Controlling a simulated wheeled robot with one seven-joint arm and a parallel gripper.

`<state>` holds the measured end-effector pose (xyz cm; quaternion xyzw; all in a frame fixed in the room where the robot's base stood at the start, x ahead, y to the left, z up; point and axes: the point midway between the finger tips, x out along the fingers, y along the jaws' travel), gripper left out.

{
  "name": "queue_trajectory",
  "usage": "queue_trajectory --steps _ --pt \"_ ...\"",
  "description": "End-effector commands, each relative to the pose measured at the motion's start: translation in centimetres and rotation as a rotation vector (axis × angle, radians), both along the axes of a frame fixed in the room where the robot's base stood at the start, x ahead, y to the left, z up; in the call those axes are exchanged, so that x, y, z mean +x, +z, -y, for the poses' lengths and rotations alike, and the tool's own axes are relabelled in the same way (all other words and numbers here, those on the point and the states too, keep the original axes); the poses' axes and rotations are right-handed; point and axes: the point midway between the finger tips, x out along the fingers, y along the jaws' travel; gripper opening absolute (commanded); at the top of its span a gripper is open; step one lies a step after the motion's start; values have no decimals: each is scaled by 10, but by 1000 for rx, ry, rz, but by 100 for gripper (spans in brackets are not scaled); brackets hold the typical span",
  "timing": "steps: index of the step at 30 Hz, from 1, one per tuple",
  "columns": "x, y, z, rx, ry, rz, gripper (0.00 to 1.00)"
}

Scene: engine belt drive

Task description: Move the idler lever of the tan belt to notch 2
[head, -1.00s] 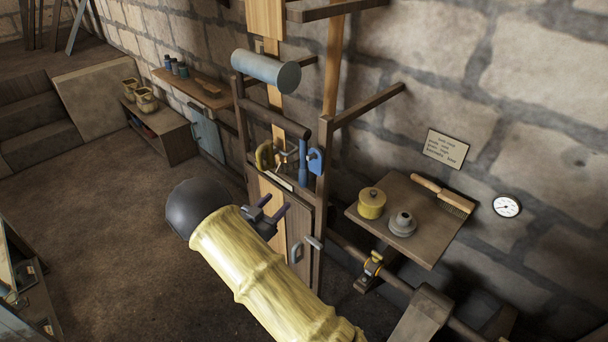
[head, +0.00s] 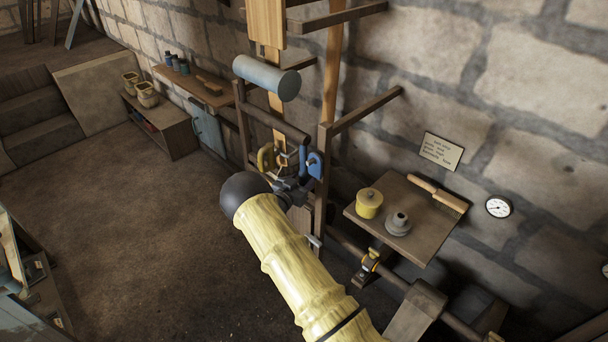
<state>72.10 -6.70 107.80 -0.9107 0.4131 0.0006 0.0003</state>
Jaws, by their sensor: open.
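The tan belt (head: 274,106) hangs as a vertical strip behind the grey roller (head: 266,77) in the wooden frame. Lower in the frame are a yellow curved part (head: 265,157) and a blue plate (head: 315,164). A blue upright handle (head: 303,158) stands just left of the plate, its lower part hidden by my gripper. Which part is the tan belt's idler lever is not clear, and no notch numbers can be read. My gripper (head: 291,184) is open, close in front of or beside the blue handle's lower part; contact cannot be told.
A wooden shelf (head: 425,232) to the right holds a yellow tin (head: 369,203), a grey part (head: 398,224) and a brush (head: 437,193). Frame bars (head: 366,108) stick out above it. A low shaft (head: 345,243) runs below. The floor at left is open.

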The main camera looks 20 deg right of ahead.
Motion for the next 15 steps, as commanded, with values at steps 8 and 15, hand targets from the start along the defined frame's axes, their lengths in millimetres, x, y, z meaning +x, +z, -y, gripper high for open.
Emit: queue_trajectory --steps 8,15 --pt "1 0 1 -1 1 1 50" --pt "1 0 1 -1 1 1 5"
